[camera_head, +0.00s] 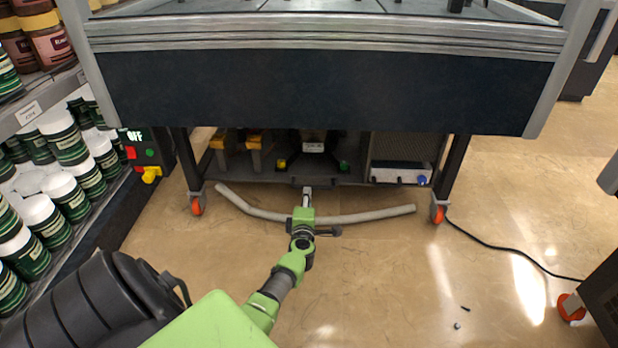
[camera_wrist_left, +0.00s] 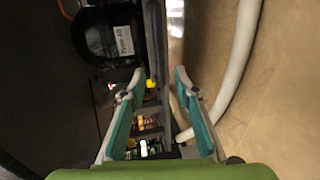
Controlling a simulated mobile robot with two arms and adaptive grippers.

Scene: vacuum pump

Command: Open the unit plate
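The unit is a dark wheeled cabinet (camera_head: 320,90) with an open lower bay. A low dark plate edge (camera_head: 265,181) runs along the front of the bay, with a small dark bracket or handle at its middle. I cannot tell for sure which part is the unit plate. My left gripper (camera_head: 307,190) is at the middle of this edge, low over the floor. In the left wrist view my left gripper (camera_wrist_left: 157,75) is open, its teal-padded fingers apart. A dark and metallic edge (camera_wrist_left: 176,35) lies ahead of the fingers; contact is unclear. My right gripper is out of view.
A pale hose (camera_head: 360,216) lies on the floor below my left wrist. A dark pump body (camera_wrist_left: 108,30) shows in the left wrist view. Shelves of jars (camera_head: 70,195) stand at the left.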

